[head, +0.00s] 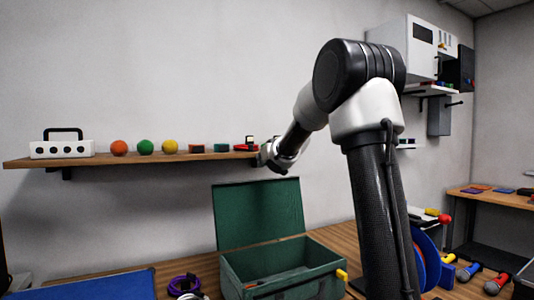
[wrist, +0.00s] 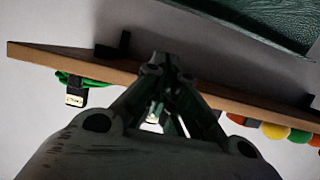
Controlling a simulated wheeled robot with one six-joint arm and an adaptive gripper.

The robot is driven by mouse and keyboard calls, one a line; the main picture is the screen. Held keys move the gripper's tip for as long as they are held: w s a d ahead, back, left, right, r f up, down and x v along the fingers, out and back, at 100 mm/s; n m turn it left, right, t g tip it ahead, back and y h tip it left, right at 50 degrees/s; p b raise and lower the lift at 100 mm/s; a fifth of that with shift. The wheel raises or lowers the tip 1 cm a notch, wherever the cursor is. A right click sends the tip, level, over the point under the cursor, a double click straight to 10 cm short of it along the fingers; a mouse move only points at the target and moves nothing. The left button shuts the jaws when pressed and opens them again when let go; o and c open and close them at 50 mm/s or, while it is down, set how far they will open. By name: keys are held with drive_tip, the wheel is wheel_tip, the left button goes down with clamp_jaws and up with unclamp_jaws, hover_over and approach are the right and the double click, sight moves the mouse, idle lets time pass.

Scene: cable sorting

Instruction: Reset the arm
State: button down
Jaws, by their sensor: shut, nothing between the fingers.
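My arm reaches up and over toward the wall shelf (head: 170,158). My gripper (head: 268,158) is at the right end of this shelf, in front of its edge. In the wrist view my gripper (wrist: 168,62) has its fingertips together with nothing between them, overlapping the shelf board (wrist: 70,62) in the picture. I cannot tell whether it touches the board.
An open green toolbox (head: 258,215) stands on the wooden table below my gripper. Coloured balls and small blocks line the shelf. A purple cable coil (head: 184,284) and blue mat (head: 110,286) lie left of the toolbox. A green item with a connector (wrist: 75,92) shows by the shelf.

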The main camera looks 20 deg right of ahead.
drive_tip(key=s+r, duration=0.3)
drive_tip(key=shift+s+r, duration=0.1)
drive_tip(key=shift+r, duration=0.2)
drive_tip(key=s+d+f+m+g+h, duration=0.1)
drive_tip(key=s+d+f+g+h, duration=0.2)
drive_tip(key=s+f, duration=0.35)
drive_tip(key=s+d+f+g+h, duration=0.2)
drive_tip(key=s+d+f+g, duration=0.1)
drive_tip(key=s+d+f, duration=0.4)
drive_tip(key=s+a+f+g+y, duration=0.1)
drive_tip(key=s+a, duration=0.4)
drive_tip(key=s, duration=0.6)
drive_tip(key=s+a+f+g+y, duration=0.1)
drive_tip(key=s+a, duration=0.4)
drive_tip(key=s, duration=0.6)
drive_tip(key=s+a+f+g+y, duration=0.2)
drive_tip(key=s+a, duration=0.3)
drive_tip(key=s, duration=0.6)
drive_tip(key=shift+a+f+n+y, duration=0.3)
drive_tip(key=shift+a+f, duration=0.05)
drive_tip(key=shift+f, duration=0.35)
